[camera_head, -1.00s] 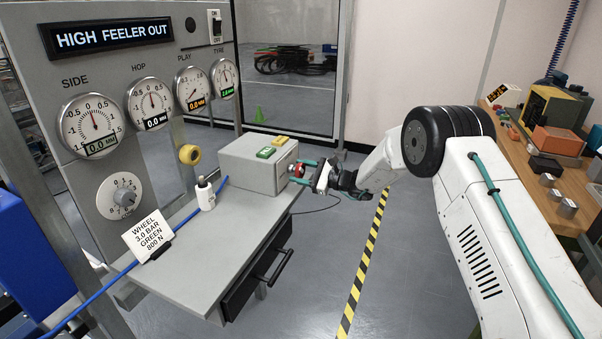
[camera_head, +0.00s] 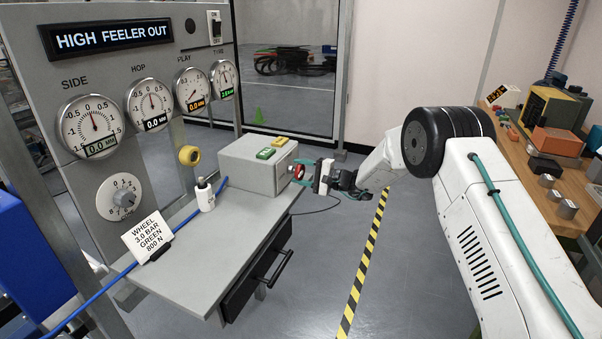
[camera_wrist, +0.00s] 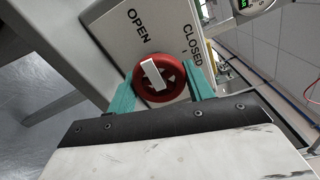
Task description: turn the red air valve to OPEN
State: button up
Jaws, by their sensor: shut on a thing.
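The red air valve (camera_head: 299,172) is a round knob on the right face of the grey box (camera_head: 240,166). In the wrist view, the red valve (camera_wrist: 173,93) carries a white bar that slants up and left, its upper end toward the word OPEN (camera_wrist: 138,25). The word CLOSED (camera_wrist: 193,46) is up and to the right of the knob. My gripper (camera_head: 308,171) is at the knob, with its teal fingers on opposite sides of the rim. In the wrist view my gripper (camera_wrist: 161,88) is shut on the valve, and the fingers hide parts of its edge.
The box stands on a grey bench (camera_head: 215,245) with a black drawer handle below. A green button (camera_head: 265,153) and a yellow button (camera_head: 280,141) are on its top. A white bottle (camera_head: 205,196) stands to its left. A wooden workbench (camera_head: 548,165) with parts is at right.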

jog(key=shift+n, duration=0.3)
dwell(0.4)
jog(key=o, duration=1)
jog(key=shift+c, duration=0.2)
jog(key=v, duration=0.8)
